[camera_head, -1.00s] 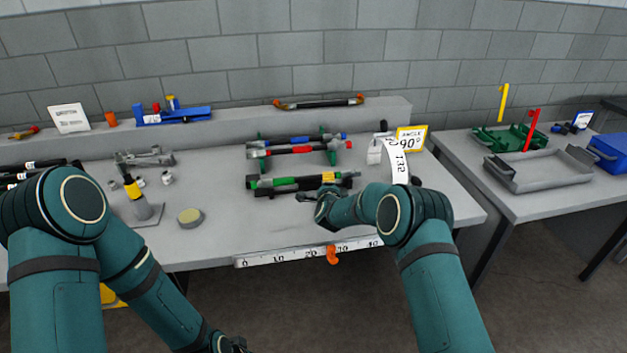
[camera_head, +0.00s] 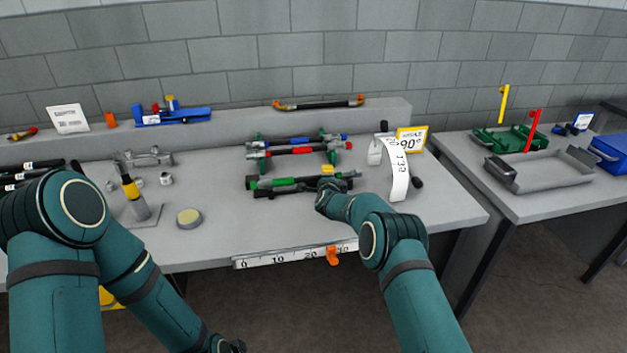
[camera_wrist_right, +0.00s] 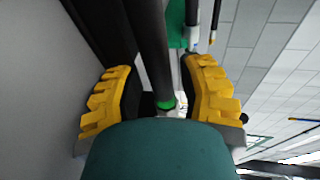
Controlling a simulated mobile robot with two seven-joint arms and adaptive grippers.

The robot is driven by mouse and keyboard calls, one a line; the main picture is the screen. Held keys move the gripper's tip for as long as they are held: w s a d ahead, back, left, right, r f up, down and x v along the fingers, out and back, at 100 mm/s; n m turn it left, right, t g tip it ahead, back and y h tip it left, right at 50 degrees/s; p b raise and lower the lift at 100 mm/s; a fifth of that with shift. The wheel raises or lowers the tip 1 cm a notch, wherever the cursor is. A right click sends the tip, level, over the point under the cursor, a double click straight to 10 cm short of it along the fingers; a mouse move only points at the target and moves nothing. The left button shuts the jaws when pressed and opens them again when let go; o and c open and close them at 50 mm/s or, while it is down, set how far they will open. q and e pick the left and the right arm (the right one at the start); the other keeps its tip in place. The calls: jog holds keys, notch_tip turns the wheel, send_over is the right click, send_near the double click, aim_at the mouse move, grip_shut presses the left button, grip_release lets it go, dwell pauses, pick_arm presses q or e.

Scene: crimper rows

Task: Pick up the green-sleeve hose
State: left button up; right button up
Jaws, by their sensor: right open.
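The green-sleeve hose (camera_head: 307,186) lies with a yellow-banded hose (camera_head: 327,172) in the front row on the table; its right part is hidden by my right gripper (camera_head: 328,190). In the right wrist view, my right gripper (camera_wrist_right: 158,88) is open, with yellow finger pads on both sides of a black hose (camera_wrist_right: 150,45) that has a green ring (camera_wrist_right: 166,104). I cannot tell whether the pads touch it. My left gripper (camera_head: 230,346) is low at the bottom edge, mostly cut off, away from the hoses.
Red-sleeve (camera_head: 300,150) and blue-sleeve (camera_head: 300,140) hoses lie on a green rack behind. A white numbered strip (camera_head: 397,170) and a yellow-framed sign (camera_head: 410,140) stand to the right. A round pad (camera_head: 189,218) and crimper stand (camera_head: 137,200) are left. A grey tray (camera_head: 545,178) is on the right table.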

grip_shut()
jog(key=shift+r+p, duration=1)
jog(key=shift+r, duration=4.1)
